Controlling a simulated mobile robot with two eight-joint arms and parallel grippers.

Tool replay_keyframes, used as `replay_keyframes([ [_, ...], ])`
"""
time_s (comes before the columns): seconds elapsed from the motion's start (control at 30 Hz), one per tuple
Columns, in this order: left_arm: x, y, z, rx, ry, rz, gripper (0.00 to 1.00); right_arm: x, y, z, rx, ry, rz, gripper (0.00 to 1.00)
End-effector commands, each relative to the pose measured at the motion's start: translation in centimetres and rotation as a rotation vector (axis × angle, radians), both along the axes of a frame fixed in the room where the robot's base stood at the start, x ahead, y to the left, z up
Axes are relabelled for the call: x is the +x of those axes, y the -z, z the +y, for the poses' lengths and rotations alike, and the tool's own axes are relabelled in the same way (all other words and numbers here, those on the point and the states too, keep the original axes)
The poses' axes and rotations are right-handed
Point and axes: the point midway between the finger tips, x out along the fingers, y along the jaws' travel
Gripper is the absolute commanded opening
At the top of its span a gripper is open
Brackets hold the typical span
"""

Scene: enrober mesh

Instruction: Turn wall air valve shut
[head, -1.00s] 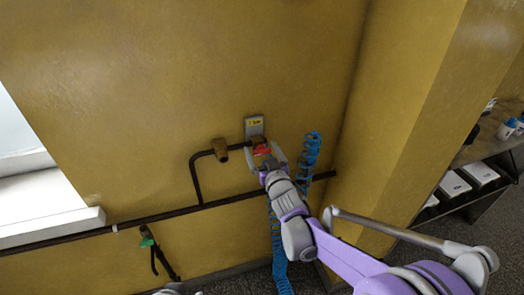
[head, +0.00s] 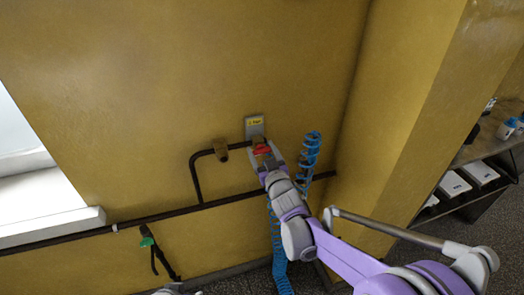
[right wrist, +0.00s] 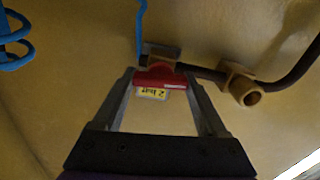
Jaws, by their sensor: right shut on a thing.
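The handle also shows in the right wrist view (right wrist: 160,77), lying across between the fingertips. My right gripper (head: 264,154) reaches up to the valve and is shut on the red handle, one finger at each side; it also shows in the right wrist view (right wrist: 160,85). The brass valve body (right wrist: 160,54) shows just behind the handle.
A brass fitting (head: 220,149) sits on the pipe left of the valve. A blue coiled hose (head: 310,155) hangs close to the right. A long dark pipe (head: 150,218) runs along the wall below, with a green-handled fitting (head: 147,242). A wall corner and shelf (head: 480,150) stand at the right.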

Motion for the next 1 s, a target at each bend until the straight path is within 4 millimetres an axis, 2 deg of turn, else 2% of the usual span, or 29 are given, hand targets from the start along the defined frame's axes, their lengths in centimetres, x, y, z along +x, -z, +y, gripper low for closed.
replay_keyframes([
  [0.47, 0.1, -0.3, 0.0, 0.0, 0.0, -0.001, 0.5, -0.1, 0.1, 0.2, -0.408, 0.0, -0.132, 0.19],
  [1.0, 0.4, -1.4, 0.0, 0.0, 0.0, -0.007, 0.5, -0.1, 0.2, 0.3, -0.896, 0.0, -0.29, 0.19],
])
